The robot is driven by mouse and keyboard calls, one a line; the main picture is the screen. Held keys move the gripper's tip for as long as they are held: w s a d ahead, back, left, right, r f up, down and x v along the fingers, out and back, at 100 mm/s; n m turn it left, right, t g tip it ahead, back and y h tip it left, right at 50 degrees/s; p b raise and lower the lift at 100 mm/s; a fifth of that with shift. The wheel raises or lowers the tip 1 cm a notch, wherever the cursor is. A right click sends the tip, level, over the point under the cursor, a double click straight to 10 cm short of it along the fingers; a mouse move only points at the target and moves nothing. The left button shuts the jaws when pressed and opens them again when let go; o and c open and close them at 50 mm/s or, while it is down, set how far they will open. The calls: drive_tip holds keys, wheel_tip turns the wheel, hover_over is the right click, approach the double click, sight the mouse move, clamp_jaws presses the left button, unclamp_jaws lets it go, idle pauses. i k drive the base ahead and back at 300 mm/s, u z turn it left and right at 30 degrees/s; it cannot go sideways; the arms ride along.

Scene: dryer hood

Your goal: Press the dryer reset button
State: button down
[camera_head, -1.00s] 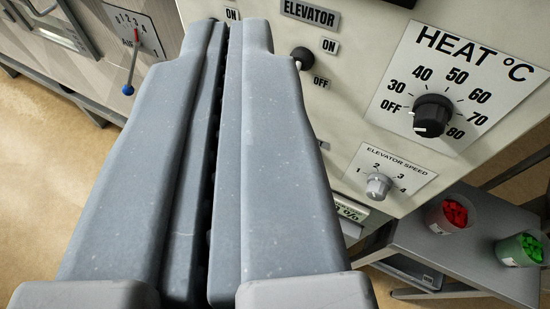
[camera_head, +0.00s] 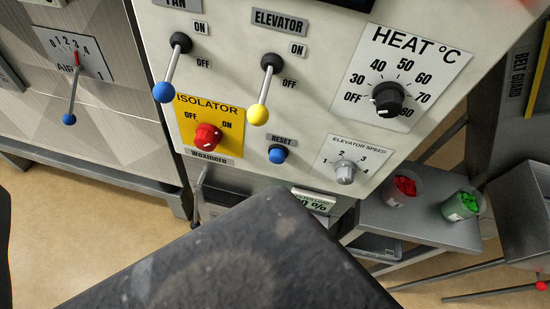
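The blue round reset button (camera_head: 278,154) sits low on the cream control panel, just under the RESET label (camera_head: 281,139). It is in plain view and nothing touches it. To its left is the red isolator knob (camera_head: 207,137), and to its right is the small grey elevator speed knob (camera_head: 345,172). My gripper's fingers do not show at this moment. A dark slab (camera_head: 230,265), seemingly a part of my own body, fills the bottom middle of the view below the panel.
Above the button hang the yellow-tipped elevator lever (camera_head: 265,90) and the blue-tipped fan lever (camera_head: 171,70). The black heat dial (camera_head: 388,98) is at upper right. A grey side table (camera_head: 410,228) holds containers of red and green pieces. Floor shows at lower left.

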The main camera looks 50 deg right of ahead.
sight(277, 156)
drive_tip(key=z, duration=0.1)
drive_tip(key=k, duration=0.95)
drive_tip(key=z, duration=0.85)
drive_tip(key=i, duration=0.55)
drive_tip(key=u, duration=0.05)
